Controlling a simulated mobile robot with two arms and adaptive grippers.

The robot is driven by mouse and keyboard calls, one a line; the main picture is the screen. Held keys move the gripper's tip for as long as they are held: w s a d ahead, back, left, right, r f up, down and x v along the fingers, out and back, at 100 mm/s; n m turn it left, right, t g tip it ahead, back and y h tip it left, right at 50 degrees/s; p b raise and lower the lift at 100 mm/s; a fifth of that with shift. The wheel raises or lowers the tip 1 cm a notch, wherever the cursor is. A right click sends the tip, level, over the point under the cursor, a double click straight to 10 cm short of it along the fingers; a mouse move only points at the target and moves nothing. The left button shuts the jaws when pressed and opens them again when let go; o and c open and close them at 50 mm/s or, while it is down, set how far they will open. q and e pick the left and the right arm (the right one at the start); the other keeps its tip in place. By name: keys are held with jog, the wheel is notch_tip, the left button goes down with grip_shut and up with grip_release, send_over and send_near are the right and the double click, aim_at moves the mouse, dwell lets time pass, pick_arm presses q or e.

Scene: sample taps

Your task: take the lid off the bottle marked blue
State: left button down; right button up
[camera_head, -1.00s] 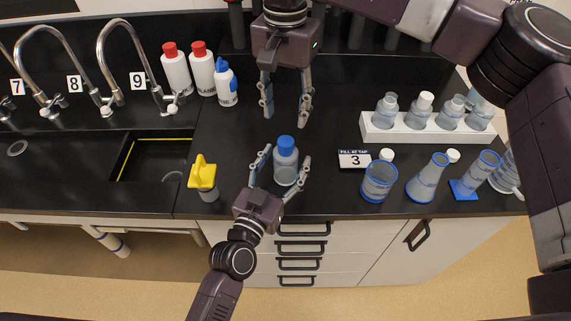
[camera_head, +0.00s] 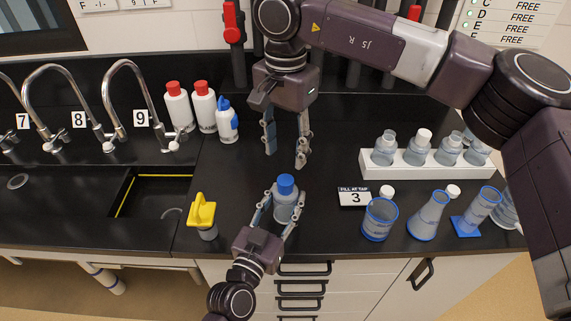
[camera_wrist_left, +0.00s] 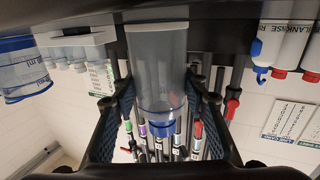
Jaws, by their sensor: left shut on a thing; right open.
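A clear bottle (camera_head: 286,208) with a blue lid (camera_head: 286,183) stands upright near the counter's front edge. My left gripper (camera_head: 285,197) is shut around the bottle's body from the front. In the left wrist view, which looks upside down, the bottle (camera_wrist_left: 158,60) sits between the two fingers with its blue lid (camera_wrist_left: 163,128) low in the picture. My right gripper (camera_head: 286,156) is open and empty, fingers pointing down, above and slightly behind the lid. No marking can be read on the bottle.
A yellow-topped item (camera_head: 202,212) stands left of the bottle. A sign "3" (camera_head: 354,197), a beaker (camera_head: 380,220) and flask (camera_head: 428,216) are to the right. A white rack (camera_head: 400,163) holds several bottles. Red-capped bottles (camera_head: 179,107) stand at the back left.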

aim_at(286, 179)
jog(key=m, duration=0.3)
jog(key=shift+m, duration=0.4)
jog(key=m, duration=0.3)
jog(key=shift+m, duration=0.4)
jog(key=m, duration=0.3)
jog(key=shift+m, duration=0.4)
jog(key=m, duration=0.3)
jog(key=shift+m, duration=0.4)
jog(key=m, duration=0.3)
jog(key=shift+m, duration=0.4)
jog(key=m, duration=0.9)
jog(key=shift+m, duration=0.3)
jog(key=m, duration=0.5)
jog(key=shift+m, duration=0.4)
jog(key=m, duration=0.3)
jog(key=shift+m, duration=0.3)
jog(key=m, duration=0.8)
jog(key=shift+f+m, duration=0.1)
jog(key=shift+m, duration=0.3)
jog(key=shift+f, duration=3.9)
